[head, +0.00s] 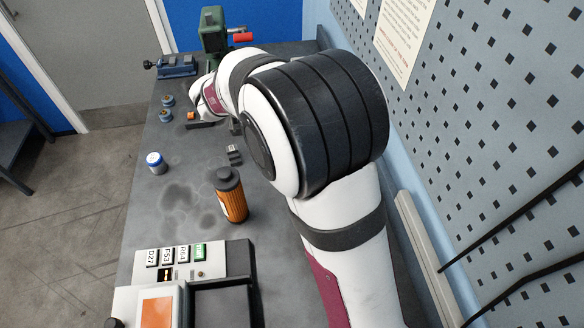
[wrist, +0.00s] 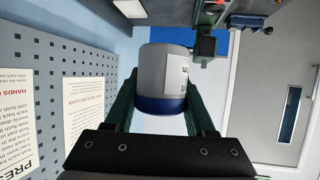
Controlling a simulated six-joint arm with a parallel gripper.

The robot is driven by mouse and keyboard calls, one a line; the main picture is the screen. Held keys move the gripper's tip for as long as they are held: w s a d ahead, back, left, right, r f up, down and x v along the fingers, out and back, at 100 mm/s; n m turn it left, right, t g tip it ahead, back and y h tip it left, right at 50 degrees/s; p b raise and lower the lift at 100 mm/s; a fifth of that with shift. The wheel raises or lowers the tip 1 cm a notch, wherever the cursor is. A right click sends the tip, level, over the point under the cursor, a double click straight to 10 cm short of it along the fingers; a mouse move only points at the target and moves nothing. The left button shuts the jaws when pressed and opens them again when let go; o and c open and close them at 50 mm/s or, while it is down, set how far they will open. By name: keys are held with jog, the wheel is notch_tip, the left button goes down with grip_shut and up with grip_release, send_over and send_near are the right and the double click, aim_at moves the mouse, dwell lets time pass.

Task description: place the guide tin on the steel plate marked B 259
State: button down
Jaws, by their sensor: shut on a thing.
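In the wrist view, my gripper (wrist: 160,98) is shut on a grey tin (wrist: 162,70) with a blue band and a pale label. Its two dark green fingers press on either side of it. I cannot read the label, so I cannot tell whether this is the guide tin. In the head view my arm hides the gripper and the held tin. Another small tin (head: 155,162), pale with a blue lid, stands upright on the bench at the left. I cannot make out a steel plate marked B 259 in either view.
An orange bottle (head: 231,196) with a dark cap stands mid-bench. A panel (head: 226,258) with small marked tags is at the front. A blue vise (head: 176,66) and a green machine (head: 213,30) are at the far end. A pegboard wall (head: 480,120) rises at the right.

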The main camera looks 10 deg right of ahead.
jog(key=s+d+f, duration=0.2)
jog(key=s+d, duration=0.3)
jog(key=d, duration=0.5)
jog(key=s+d+f, duration=0.3)
jog(key=s+d, duration=0.1)
jog(key=d, duration=0.6)
notch_tip(320, 180, down, 10)
jog(key=w+a+f, duration=0.2)
jog(key=a, duration=0.1)
jog(key=w+a+f, duration=0.2)
jog(key=a, duration=0.1)
jog(key=w+a+f, duration=0.1)
jog(key=a+f, duration=0.1)
jog(key=a, duration=0.2)
jog(key=shift+w+a+f, duration=0.1)
jog(key=shift+w+f, duration=0.15)
jog(key=shift+w, duration=0.15)
notch_tip(320, 180, down, 4)
jog(key=shift+w+a+f, duration=0.1)
jog(key=shift+f, duration=0.1)
jog(key=shift+c, duration=1.2)
grip_release()
